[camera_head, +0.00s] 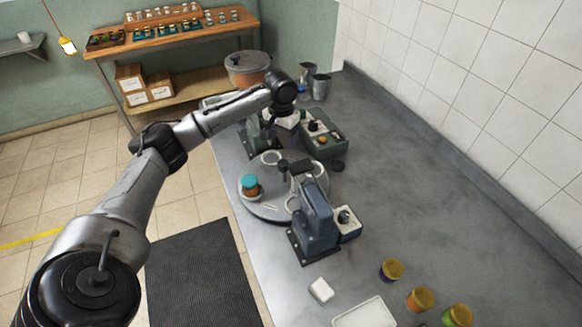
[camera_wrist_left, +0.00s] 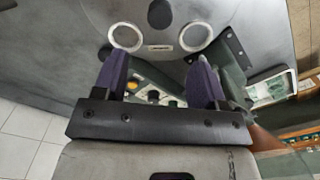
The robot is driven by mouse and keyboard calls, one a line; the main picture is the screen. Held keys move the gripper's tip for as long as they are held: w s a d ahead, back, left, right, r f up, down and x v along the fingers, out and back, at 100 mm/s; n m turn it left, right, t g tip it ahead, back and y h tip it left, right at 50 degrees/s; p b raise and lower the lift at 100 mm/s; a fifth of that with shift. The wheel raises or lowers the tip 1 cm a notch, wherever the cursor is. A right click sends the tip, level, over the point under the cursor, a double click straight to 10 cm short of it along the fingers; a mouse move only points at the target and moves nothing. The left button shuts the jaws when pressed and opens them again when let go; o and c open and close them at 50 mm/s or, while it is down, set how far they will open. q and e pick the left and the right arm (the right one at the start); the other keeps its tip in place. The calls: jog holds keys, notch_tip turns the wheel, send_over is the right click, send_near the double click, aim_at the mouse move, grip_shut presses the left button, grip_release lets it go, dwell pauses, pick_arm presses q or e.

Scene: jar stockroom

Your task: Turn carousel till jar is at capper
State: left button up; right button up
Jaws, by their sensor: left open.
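The round grey carousel (camera_head: 266,208) lies on the bench, with a dark knob (camera_wrist_left: 160,14) near its centre. A jar with a teal lid and orange body (camera_head: 250,187) stands at its left edge, apart from the machines. A blue-grey machine (camera_head: 316,212) reaches over the carousel's near right side; a green machine (camera_head: 262,138) stands at its far side. I cannot tell for sure which is the capper. My left gripper (camera_wrist_left: 160,78) is open and empty over the far side. Two empty ring seats (camera_wrist_left: 125,37) show beyond its fingers. My right gripper is out of view.
A green control box (camera_head: 322,136) and metal cups (camera_head: 320,86) stand behind the carousel. Several lidded jars (camera_head: 421,298), a white tray (camera_head: 366,314) and a small white block (camera_head: 321,290) are on the near bench. The bench's right side is clear up to the tiled wall.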

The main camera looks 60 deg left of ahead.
aim_at(283, 163)
pick_arm(q)
notch_tip(283, 163, down, 12)
jog(key=shift+f+p, duration=0.25)
jog(key=shift+p, duration=0.3)
jog(key=shift+c, duration=0.3)
grip_shut()
dwell(0.3)
